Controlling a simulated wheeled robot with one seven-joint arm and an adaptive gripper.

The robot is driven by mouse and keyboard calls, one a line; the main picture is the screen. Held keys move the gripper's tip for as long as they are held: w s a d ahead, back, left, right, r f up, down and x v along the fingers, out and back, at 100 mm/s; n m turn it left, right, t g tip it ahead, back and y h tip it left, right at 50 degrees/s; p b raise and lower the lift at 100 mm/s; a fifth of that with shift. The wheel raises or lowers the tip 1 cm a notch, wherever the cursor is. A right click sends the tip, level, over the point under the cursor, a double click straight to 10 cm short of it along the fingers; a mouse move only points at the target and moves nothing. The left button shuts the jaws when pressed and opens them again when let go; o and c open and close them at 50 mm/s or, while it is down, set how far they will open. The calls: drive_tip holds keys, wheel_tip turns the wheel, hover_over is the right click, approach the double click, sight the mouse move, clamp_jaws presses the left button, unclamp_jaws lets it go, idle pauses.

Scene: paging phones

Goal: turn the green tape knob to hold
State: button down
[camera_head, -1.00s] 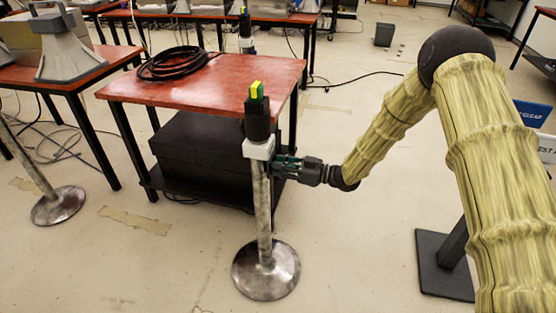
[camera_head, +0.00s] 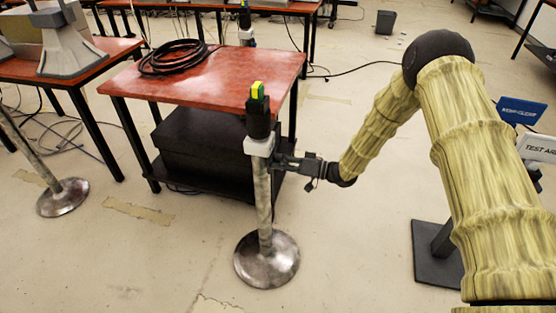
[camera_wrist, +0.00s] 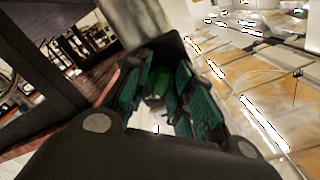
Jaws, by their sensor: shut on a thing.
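My gripper (camera_head: 282,163) reaches in from the right, at the side of a metal post (camera_head: 264,205) just below its white collar (camera_head: 259,147). In the wrist view, a green knob (camera_wrist: 158,82) sits between my gripper's teal finger pads (camera_wrist: 165,95). My gripper is shut on it. The fingers hide the knob in the head view, and no hold marking on it can be read. On top of the post is a black handset-like unit (camera_head: 259,121) with a yellow and green tip (camera_head: 258,91).
A red table (camera_head: 210,75) with a coiled black cable (camera_head: 178,56) stands behind the post, a dark box (camera_head: 205,140) beneath it. The post's round base (camera_head: 267,262) rests on the floor. Another post base (camera_head: 62,197) is at left. Signs (camera_head: 535,145) stand at right.

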idle(0.3)
drive_tip(key=c, duration=1.5)
unclamp_jaws()
drive_tip(key=shift+d, duration=0.1)
drive_tip(key=v, duration=1.2)
